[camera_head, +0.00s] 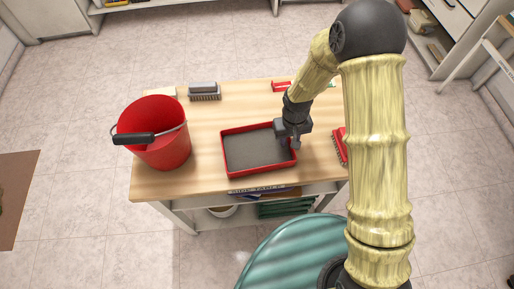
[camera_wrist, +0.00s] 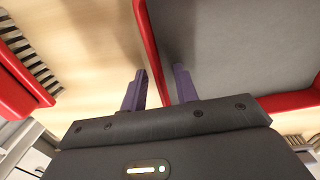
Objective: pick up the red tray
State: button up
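The red tray (camera_head: 258,173) with a grey inside lies on the wooden tabletop in the head view, right of the red bucket. My gripper (camera_head: 288,141) is at the tray's right side in the head view, pointing down. In the wrist view, the tray's red wall (camera_wrist: 149,45) runs between the two purple fingers of my gripper (camera_wrist: 160,86). One finger is on the inner side and the other on the outer side. The fingers are apart, with gaps visible beside the wall. The fingertips' height against the rim is hard to tell.
A red bucket (camera_head: 160,145) with a black-gripped handle stands left of the tray on the table (camera_head: 209,123). A grey brush (camera_head: 204,91) lies behind. A red brush (camera_head: 340,144) lies right of my gripper, and another small red item (camera_head: 281,86) lies at the back.

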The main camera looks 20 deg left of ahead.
dwell(0.3)
grip_shut()
jog(key=shift+w+r, duration=0.15)
jog(key=shift+r, duration=0.3)
notch_tip(320, 180, up, 9)
jog(key=shift+r, duration=0.1)
dwell(0.8)
